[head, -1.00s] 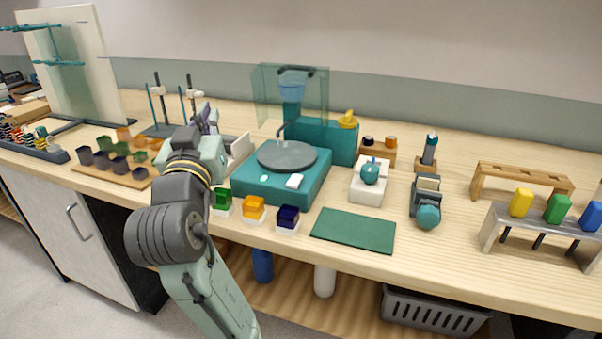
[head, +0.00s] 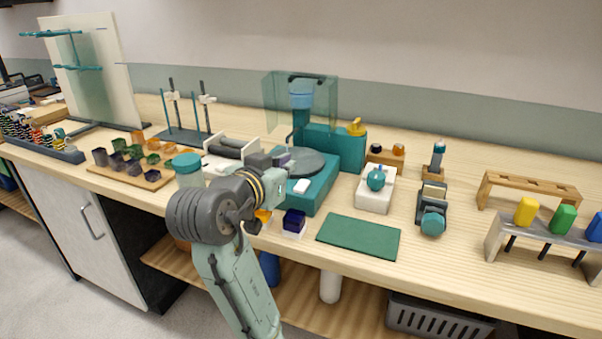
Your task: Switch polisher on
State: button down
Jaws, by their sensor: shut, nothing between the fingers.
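The polisher (head: 318,200) is a teal machine on the bench with a grey round disc (head: 309,163) on top. A white switch-like piece (head: 301,186) sits on its front top face. A teal column with a clear shield (head: 272,100) stands behind the disc, and a yellow knob (head: 356,128) tops the rear housing. My gripper (head: 284,159) is shut and empty over the left side of the polisher, by the disc's left edge. Its fingertips are small and hard to make out. My wrist hides the polisher's front left corner.
A dark blue cube (head: 294,221) on a white base and a partly hidden orange cube (head: 263,217) stand in front of the polisher. A green mat (head: 359,236) lies to the right, near a white device (head: 376,190). A white tray (head: 232,150) stands left.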

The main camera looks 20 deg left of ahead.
jog(key=p, duration=0.2)
send_over(301, 186)
jog(key=shift+s+f, duration=0.45)
jog(key=shift+f, duration=0.4)
jog(key=f, duration=0.3)
jog(key=shift+w+f, duration=0.1)
jog(key=shift+w, duration=0.3)
jog(key=shift+f, duration=0.6)
